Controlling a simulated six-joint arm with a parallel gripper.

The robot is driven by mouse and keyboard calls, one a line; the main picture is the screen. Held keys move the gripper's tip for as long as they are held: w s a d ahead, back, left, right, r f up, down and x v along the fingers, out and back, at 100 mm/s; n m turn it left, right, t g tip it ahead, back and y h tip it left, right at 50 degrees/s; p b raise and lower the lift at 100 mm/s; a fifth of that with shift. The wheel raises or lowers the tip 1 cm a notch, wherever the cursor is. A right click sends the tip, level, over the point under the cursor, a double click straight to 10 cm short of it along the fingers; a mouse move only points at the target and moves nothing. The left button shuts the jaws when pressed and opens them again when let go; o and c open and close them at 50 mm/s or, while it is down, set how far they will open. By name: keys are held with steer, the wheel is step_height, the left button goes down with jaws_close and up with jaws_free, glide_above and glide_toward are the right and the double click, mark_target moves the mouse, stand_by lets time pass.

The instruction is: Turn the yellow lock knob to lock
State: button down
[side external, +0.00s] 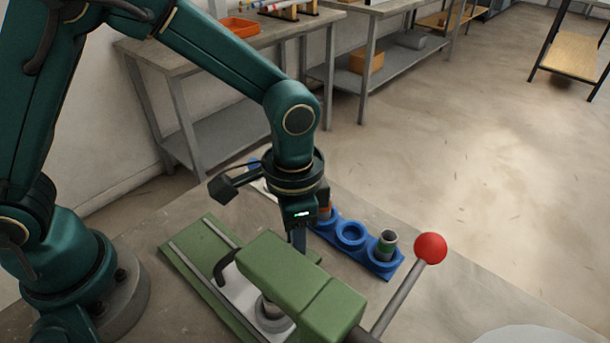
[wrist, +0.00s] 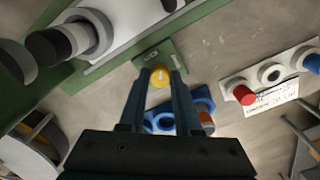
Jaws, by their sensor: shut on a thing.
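The yellow lock knob (wrist: 160,77) shows in the wrist view, on a small green block at the edge of the green jig. My gripper (wrist: 160,84) points down at it, with its two fingers on either side of the knob, shut on it. In the side view my gripper (side external: 299,243) reaches down behind the green jig body (side external: 300,285), which hides the knob and the fingertips. The knob's exact turn angle is too small to tell.
A lever with a red ball (side external: 430,248) rises at the right of the jig. A blue holder (side external: 350,234) with round sockets stands behind it, holding a grey-green cylinder (side external: 387,245). A white panel (wrist: 254,106) with red, white and blue round parts lies to the right in the wrist view.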

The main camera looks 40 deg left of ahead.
steer(key=n, duration=0.7)
stand_by(0.6)
steer(key=c, duration=0.6)
jaws_free()
steer(key=shift+r, duration=2.6)
